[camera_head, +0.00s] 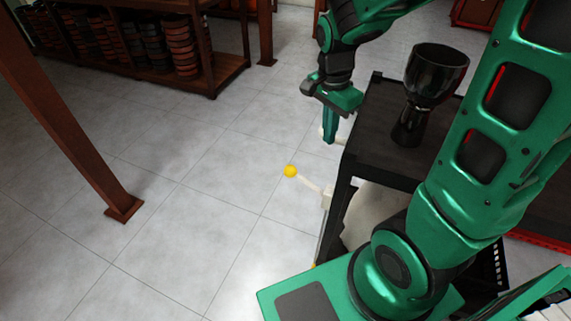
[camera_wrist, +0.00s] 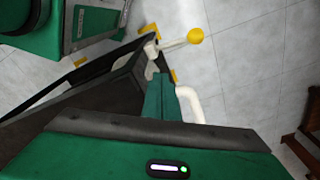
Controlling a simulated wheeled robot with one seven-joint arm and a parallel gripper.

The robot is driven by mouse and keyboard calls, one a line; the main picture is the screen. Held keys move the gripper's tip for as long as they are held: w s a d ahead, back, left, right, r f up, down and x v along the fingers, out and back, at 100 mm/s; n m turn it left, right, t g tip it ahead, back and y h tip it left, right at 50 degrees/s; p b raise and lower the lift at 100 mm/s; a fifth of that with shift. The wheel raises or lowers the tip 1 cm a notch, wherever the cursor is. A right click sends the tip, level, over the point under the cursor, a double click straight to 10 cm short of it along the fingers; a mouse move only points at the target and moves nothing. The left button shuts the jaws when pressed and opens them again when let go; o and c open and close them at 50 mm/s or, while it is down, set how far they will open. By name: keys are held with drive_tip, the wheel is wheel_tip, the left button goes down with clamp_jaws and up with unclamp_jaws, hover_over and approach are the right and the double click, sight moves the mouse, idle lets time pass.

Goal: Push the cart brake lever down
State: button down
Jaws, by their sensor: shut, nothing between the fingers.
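The cart brake lever is a pale rod with a yellow ball knob (camera_head: 290,171) at its end. It sticks out to the left from the side of the dark cart (camera_head: 374,129), below the cart's top. In the wrist view the yellow knob (camera_wrist: 195,36) shows at the upper middle, its rod running left to the cart. My gripper (camera_head: 330,139) is shut and empty, pointing down beside the cart's far left corner. It is apart from the knob, above and to its right in the head view. In the wrist view my gripper's fingers (camera_wrist: 161,78) point toward the lever.
A black goblet drum (camera_head: 430,85) stands on the cart top. A white curved handle (camera_wrist: 190,104) is right beside my fingers. A wooden post (camera_head: 75,110) stands at left, and a shelf of drums (camera_head: 130,45) at the back. The floor left of the cart is clear.

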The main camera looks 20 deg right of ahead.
sight(288, 166)
drive_tip(key=w+a+f+m, duration=0.6)
drive_tip(key=a, duration=0.1)
drive_tip(key=shift+w+a+f+m+g, duration=0.2)
drive_tip(key=shift+w+f+m+g, duration=0.1)
drive_tip(key=shift+w+f, duration=0.1)
drive_tip(key=shift+w+a+f+m, duration=0.3)
drive_tip(key=shift+a+f+m, duration=0.2)
drive_tip(key=shift+a, duration=0.1)
drive_tip(key=shift+f, duration=0.1)
drive_tip(key=shift+s+d+f, duration=0.1)
drive_tip(key=shift+d+f, duration=0.1)
drive_tip(key=shift+f, duration=1.5)
drive_tip(key=shift+s+d+f, duration=0.1)
drive_tip(key=shift+d+f, duration=0.1)
drive_tip(key=shift+f, duration=1.5)
drive_tip(key=shift+f, duration=2.2)
